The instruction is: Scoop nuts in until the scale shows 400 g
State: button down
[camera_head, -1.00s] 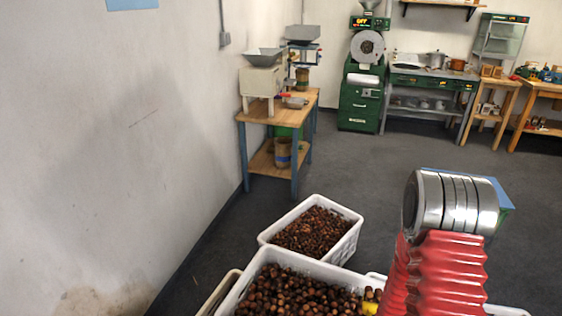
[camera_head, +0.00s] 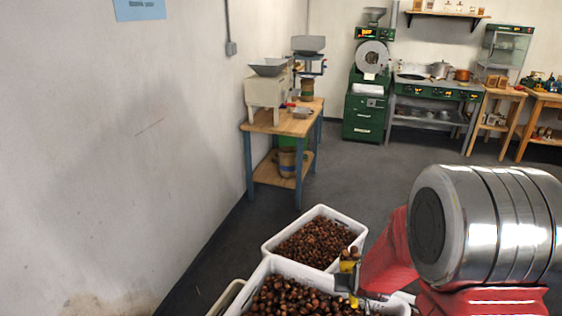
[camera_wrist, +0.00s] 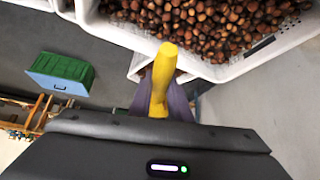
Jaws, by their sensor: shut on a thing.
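A yellow-handled scoop (camera_wrist: 161,75) is clamped between the fingers of my gripper (camera_wrist: 162,104) in the wrist view. In the head view my gripper (camera_head: 347,281) is over the crates, with a yellow part of the scoop (camera_head: 348,266) showing and a few nuts at its top. Brown nuts fill a near white crate (camera_head: 290,266) and a second white crate (camera_head: 357,238) behind it. The wrist view also shows a crate of nuts (camera_wrist: 275,52). I cannot make out any scale reading.
A wooden table with blue legs (camera_head: 247,165) stands by the left wall, holding a cream hopper machine (camera_head: 264,92) and another hopper device (camera_head: 308,45). Green machines (camera_head: 363,118) and benches line the back wall.

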jog(key=w+a+r+n+y, duration=0.1)
jog(key=a+r, duration=0.4)
jog(key=r, duration=0.4)
jog(key=shift+w+a, duration=0.15)
dwell(0.5)
